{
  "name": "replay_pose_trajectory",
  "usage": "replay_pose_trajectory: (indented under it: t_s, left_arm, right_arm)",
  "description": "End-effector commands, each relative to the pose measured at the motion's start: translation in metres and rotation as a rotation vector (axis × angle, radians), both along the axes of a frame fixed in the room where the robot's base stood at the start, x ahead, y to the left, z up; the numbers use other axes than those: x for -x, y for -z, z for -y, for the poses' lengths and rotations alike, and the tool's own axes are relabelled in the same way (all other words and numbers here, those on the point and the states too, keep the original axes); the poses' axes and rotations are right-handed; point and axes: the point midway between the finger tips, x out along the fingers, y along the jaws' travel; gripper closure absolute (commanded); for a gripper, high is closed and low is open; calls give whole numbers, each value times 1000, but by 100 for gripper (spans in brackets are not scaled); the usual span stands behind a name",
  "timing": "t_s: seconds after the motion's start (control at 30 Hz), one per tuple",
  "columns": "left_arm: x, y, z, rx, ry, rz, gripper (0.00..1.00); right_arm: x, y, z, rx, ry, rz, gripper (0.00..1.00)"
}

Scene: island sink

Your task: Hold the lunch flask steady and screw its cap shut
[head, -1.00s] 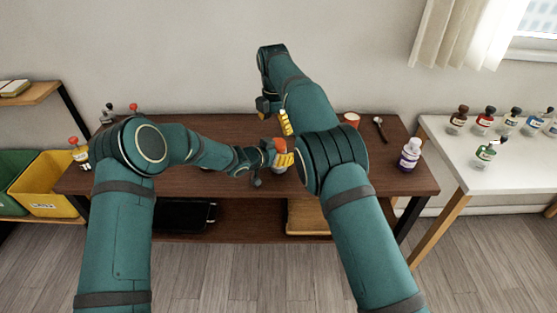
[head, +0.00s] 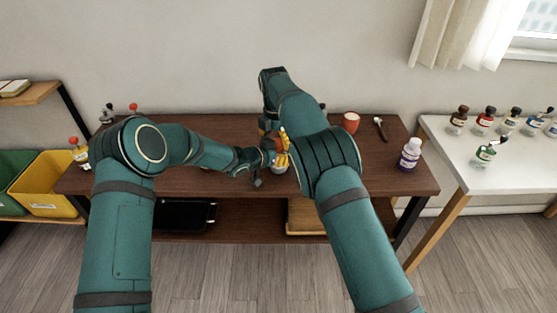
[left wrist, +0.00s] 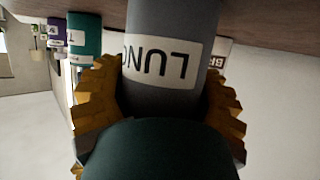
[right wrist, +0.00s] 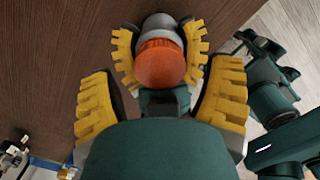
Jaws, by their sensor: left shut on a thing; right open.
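The lunch flask (left wrist: 172,20) is a grey cylinder with a white label, cut off at "LUNC" and upside down in the left wrist view. My left gripper (left wrist: 160,105) is shut around its body, one yellow finger on each side. In the right wrist view the orange cap (right wrist: 160,62) sits on top of the flask; whether it is threaded tight I cannot tell. My right gripper (right wrist: 160,95) is open above the cap, its fingers spread wide and apart from it. In the head view both grippers crowd together and mostly hide the flask.
The brown table (head: 395,180) carries a red cup (head: 351,122), a spoon-like tool (head: 380,128) and a white-and-purple bottle (head: 410,154) at right. A white table (head: 470,150) with several small bottles stands further right. Yellow (head: 45,185) and green bins are at left.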

Motion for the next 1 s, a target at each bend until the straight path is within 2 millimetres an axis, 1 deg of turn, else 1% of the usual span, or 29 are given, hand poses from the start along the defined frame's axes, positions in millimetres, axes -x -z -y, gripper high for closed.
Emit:
replay_pose_trajectory:
  t_s: [0.1,0.2,0.5,0.57,0.6,0.67,0.7,0.73,0.87,1.0]
  left_arm:
    - [1,2,-1,-3,0,-4,100]
    - [1,2,-1,-3,0,-4,100]
    - [1,2,-1,-3,0,-4,100]
    - [1,2,-1,-3,0,-4,100]
    - [1,2,-1,-3,0,-4,100]
    - [1,2,-1,-3,0,-4,100]
    - [1,2,-1,-3,0,-4,100]
    - [1,2,-1,-3,0,-4,100]
    - [1,2,-1,-2,-1,-5,100]
    - [1,2,-1,-2,-1,-5,100]
  right_arm:
    - [0,10,1,1,0,-1,21]
    - [0,14,1,0,0,0,21]
    - [-1,15,1,0,0,0,21]
    - [-1,15,1,0,0,0,42]
    - [-1,15,1,0,0,0,56]
    - [-1,15,1,0,0,0,77]
    - [-1,15,1,0,0,0,91]
    - [-1,15,1,0,0,0,94]
    - [-1,15,1,-1,26,1,94]
    - [-1,15,1,-6,164,6,94]
